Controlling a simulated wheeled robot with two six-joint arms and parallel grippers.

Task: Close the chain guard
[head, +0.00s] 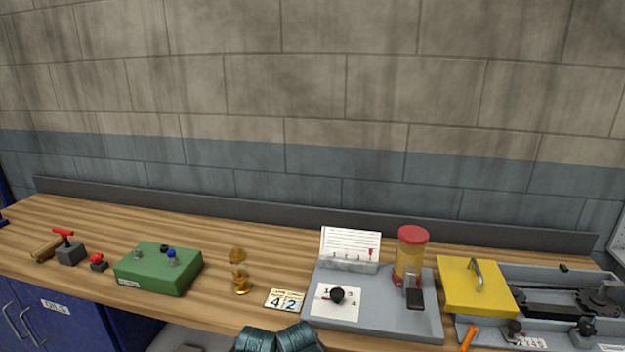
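The chain guard appears to be the yellow cover (465,292) with a curved metal handle (477,273), at the right of the bench. It sits over the left end of a long grey housing (545,275). To the right of the cover the housing is uncovered, and a dark chain run and a toothed wheel (597,299) show inside. I cannot tell whether the cover slides or is hinged. No fingertips of my left or right gripper show in the head view.
Left of the guard, a grey board (372,325) carries a black knob and a red-capped jar (411,257). A green box (158,269), a brass piece (240,280) and number cards (285,300) stand further left. An orange handle (468,338) sticks out at the front.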

